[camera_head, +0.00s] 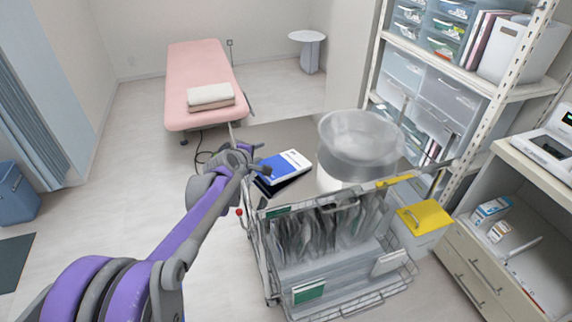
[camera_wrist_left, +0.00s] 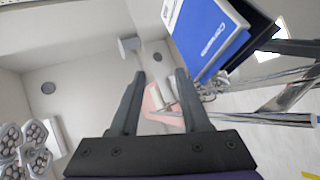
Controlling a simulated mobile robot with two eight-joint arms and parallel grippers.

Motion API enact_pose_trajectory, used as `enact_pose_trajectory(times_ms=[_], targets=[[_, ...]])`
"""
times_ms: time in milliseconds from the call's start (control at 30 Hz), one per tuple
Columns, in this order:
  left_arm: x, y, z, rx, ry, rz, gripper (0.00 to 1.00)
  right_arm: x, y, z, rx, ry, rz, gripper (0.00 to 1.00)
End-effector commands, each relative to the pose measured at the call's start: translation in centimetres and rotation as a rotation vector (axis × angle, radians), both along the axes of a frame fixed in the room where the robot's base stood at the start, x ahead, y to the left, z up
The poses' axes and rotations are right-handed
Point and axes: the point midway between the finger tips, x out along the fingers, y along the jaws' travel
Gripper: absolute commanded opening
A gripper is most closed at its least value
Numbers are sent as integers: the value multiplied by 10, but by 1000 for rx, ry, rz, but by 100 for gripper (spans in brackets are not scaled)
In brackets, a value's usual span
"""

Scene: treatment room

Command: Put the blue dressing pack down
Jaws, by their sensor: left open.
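The blue dressing pack (camera_head: 284,167), blue with a white part, lies on top of a dark flat item on the grey top of the metal trolley (camera_head: 258,133). In the left wrist view the pack (camera_wrist_left: 207,36) is at the upper right, outside the fingers. My left gripper (camera_head: 256,161) is at the trolley's left edge, just left of the pack. In the left wrist view its two fingers (camera_wrist_left: 160,82) are apart with nothing held between them. I cannot tell whether the gripper touches the pack. My right gripper is not in view.
A large clear bowl (camera_head: 358,138) stands on the trolley right of the pack. Wire baskets with packets and a yellow-lidded box (camera_head: 424,217) are at its front and right. A pink treatment bed (camera_head: 200,75) stands behind. Shelves (camera_head: 480,75) line the right.

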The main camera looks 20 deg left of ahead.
Motion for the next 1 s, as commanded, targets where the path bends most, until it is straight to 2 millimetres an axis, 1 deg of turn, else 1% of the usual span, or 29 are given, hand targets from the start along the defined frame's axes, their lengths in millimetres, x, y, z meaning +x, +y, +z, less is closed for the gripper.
enact_pose_trajectory(times_ms=[233, 300, 367, 500, 600, 700, 800, 1000], targets=[[0, 0, 0, 0, 0, 0, 46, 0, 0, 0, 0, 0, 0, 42], [-1, 0, 4, 0, 0, 0, 46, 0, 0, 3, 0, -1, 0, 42], [-4, 0, 12, 0, -1, 0, 46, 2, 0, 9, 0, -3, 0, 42], [-12, 1, 42, 0, -3, 1, 46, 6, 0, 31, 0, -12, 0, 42], [-18, 1, 61, 0, -4, 1, 46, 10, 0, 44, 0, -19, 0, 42], [-23, 1, 72, 0, -2, 0, 46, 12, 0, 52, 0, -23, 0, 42], [-26, 1, 76, 0, -1, 0, 46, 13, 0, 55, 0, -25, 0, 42], [-27, 1, 74, 2, 2, -2, 46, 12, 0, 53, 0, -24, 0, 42]])
